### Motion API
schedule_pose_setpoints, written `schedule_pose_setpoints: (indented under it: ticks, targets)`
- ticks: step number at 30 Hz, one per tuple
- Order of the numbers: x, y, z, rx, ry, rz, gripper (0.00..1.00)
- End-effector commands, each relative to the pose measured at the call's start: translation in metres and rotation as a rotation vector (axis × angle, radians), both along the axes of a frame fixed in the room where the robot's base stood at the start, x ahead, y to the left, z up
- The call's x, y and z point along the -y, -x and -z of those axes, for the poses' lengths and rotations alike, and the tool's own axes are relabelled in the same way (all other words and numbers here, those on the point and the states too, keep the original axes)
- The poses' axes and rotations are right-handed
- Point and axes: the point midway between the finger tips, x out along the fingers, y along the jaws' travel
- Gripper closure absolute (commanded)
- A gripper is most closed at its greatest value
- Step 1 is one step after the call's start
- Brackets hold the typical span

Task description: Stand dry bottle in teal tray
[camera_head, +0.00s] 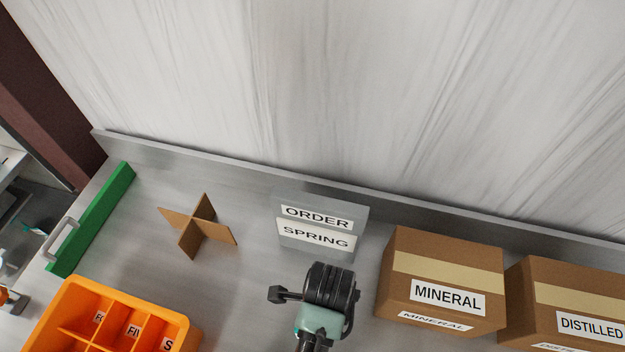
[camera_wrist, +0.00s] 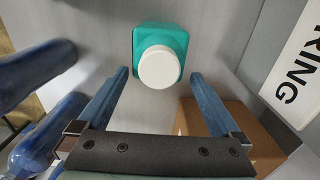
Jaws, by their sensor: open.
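In the wrist view a teal squarish thing with rounded corners (camera_wrist: 177,40) lies straight ahead, with a white round cap or disc (camera_wrist: 159,67) at its near side. I cannot tell whether this is a capped bottle or a tray with something on it. My gripper (camera_wrist: 160,76) is open, its two blue fingers apart on either side below the teal thing, with nothing seen held between them. Blue translucent bottles (camera_wrist: 36,66) show at the left of the wrist view; I cannot tell which is dry. No bottle or teal tray is clear in the head view.
An order sign reading SPRING (camera_head: 317,235) stands at the back of the grey bench. Cardboard boxes marked MINERAL (camera_head: 445,262) and DISTILLED (camera_head: 570,290) are right. A cardboard cross (camera_head: 198,225), green handled bar (camera_head: 95,220) and orange divided crate (camera_head: 75,290) are left.

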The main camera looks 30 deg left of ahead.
Motion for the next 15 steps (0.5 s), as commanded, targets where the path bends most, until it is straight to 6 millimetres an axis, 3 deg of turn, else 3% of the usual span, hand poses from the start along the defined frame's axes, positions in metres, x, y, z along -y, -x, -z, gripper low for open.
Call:
schedule_pose_setpoints:
  ticks: [8, 15]
  targets:
    - [-0.001, 0.002, 0.019, -0.002, 0.001, -0.001, 0.0]
    - [-0.003, 0.005, 0.051, 0.0, 0.0, -0.002, 0.0]
